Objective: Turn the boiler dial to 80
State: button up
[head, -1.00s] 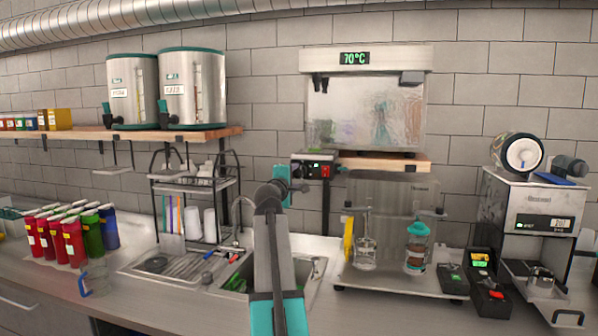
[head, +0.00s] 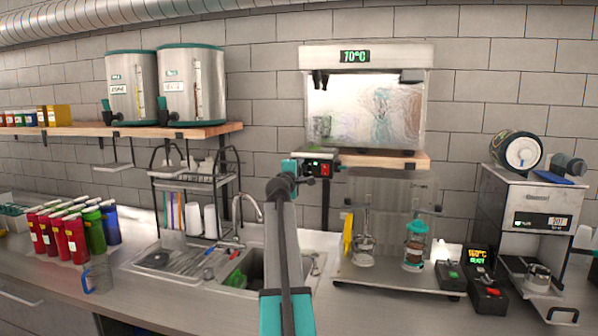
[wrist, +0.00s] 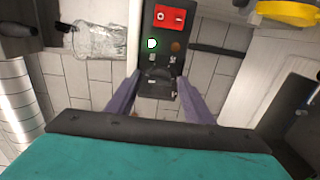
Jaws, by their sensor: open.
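The boiler (head: 363,105) sits on the wooden shelf at the centre right, and its green display (head: 354,57) reads 70°C. Its black control box (head: 322,169), with a red switch, is below left of it. In the wrist view the box shows the red switch (wrist: 169,16), a lit green lamp, an orange lamp and a dark dial (wrist: 158,76) below them. My gripper (wrist: 161,82) is open, with its purple fingers on either side of the dial. I cannot tell whether they touch it. In the head view my gripper's fingertips are hard to make out beside the box.
The sealed-cup stand (head: 400,272) and a coffee machine (head: 535,215) are to the right. A sink (head: 255,272) and a dish rack (head: 195,182) lie below and left. Two steel dispensers (head: 190,88) stand on the left shelf.

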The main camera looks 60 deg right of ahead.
jog(key=c, duration=1)
jog(key=shift+c, duration=0.2)
jog(key=shift+f+m+b, duration=0.15)
jog(key=shift+m+b, duration=0.15)
jog(key=shift+b, duration=0.5)
jog(key=shift+f+m+b, duration=0.1)
jog(key=shift+m+b, duration=0.3)
jog(key=shift+b, duration=0.35)
jog(key=m+b, duration=0.4)
jog(key=b, duration=0.4)
jog(key=shift+m, duration=0.4)
jog(key=m+b, duration=0.4)
jog(key=b, duration=0.2)
jog(key=shift+m+b, duration=0.6)
jog(key=shift+b, duration=0.15)
jog(key=shift+r+m, duration=0.25)
jog(key=shift+m, duration=0.05)
